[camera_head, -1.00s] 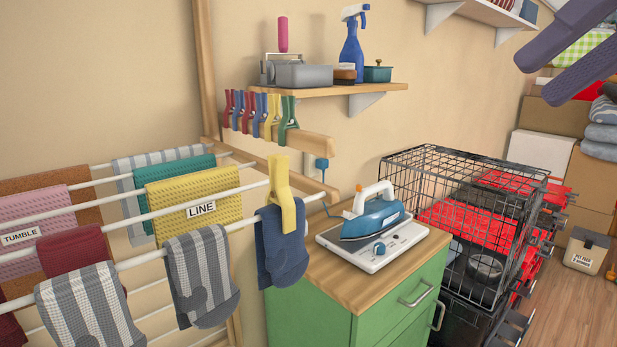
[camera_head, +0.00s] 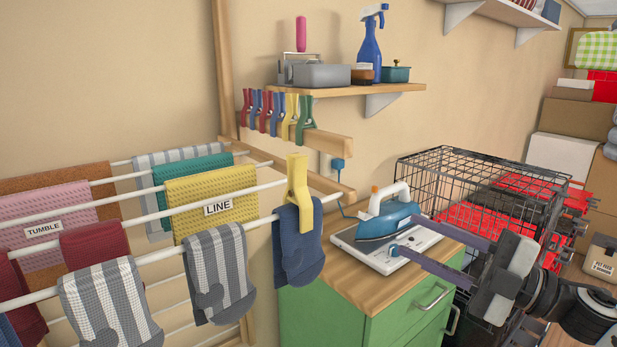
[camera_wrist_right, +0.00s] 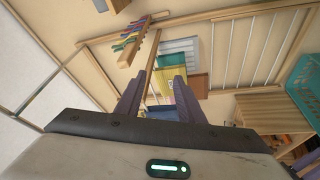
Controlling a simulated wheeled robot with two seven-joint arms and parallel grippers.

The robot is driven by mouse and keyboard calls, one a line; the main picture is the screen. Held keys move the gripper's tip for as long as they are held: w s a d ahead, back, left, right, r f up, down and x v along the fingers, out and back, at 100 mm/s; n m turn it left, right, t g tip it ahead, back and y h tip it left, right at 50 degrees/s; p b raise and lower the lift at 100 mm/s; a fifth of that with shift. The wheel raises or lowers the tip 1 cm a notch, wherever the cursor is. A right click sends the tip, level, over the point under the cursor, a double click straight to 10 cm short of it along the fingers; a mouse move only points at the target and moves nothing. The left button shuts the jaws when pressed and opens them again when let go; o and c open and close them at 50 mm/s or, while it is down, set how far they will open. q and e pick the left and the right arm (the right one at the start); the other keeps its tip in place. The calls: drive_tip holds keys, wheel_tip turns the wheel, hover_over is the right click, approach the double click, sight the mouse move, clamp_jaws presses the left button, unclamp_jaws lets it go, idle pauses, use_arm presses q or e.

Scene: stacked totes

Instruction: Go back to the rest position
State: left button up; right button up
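My right gripper (camera_head: 405,235) comes in from the right in the head view. Its two purple fingers are parted and nothing is between them. The fingertips overlap the white iron base and the blue iron (camera_head: 388,218) in the picture; I cannot tell the depth gap. In the right wrist view the fingers (camera_wrist_right: 150,90) stand apart with an empty gap. A yellow peg (camera_head: 298,190) sits on a dark blue sock (camera_head: 298,248) hung on the drying rack's front rail (camera_head: 150,257). My left gripper is not in view.
A green cabinet (camera_head: 320,315) carries the iron. A black wire crate (camera_head: 425,180) stands to its right. Several coloured pegs (camera_head: 275,112) line a wooden bar below a wall shelf (camera_head: 350,91) with a blue spray bottle (camera_head: 370,45). Cardboard boxes (camera_head: 565,115) stand at the far right.

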drive_tip(key=s+d+f+m+t+h, duration=0.2)
drive_tip(key=d+f+m+h, duration=0.3)
drive_tip(key=f, duration=0.7)
drive_tip(key=s+d+f+m+t+h, duration=0.15)
drive_tip(key=d+f+m+h, duration=0.35)
drive_tip(key=f, duration=0.6)
drive_tip(key=s+d+f+m+g+h, duration=0.25)
drive_tip(key=s+d+f, duration=0.25)
drive_tip(key=s+f, duration=0.55)
drive_tip(key=s+d+f+m+g+h, duration=0.2)
drive_tip(key=s+d+f+g+h, duration=0.25)
drive_tip(key=s+f, duration=0.6)
drive_tip(key=s+a+f+m+y, duration=0.1)
drive_tip(key=a+m, duration=0.3)
drive_tip(key=a, duration=0.6)
drive_tip(key=s+a+f+m+t+y, duration=0.1)
drive_tip(key=a+m, duration=0.4)
drive_tip(key=a, duration=0.6)
drive_tip(key=shift+s+f+y, duration=0.15)
drive_tip(key=shift+f+y, duration=0.15)
drive_tip(key=shift+f, duration=0.2)
drive_tip(key=shift+d, duration=0.1)
drive_tip(key=shift+c, duration=0.5)
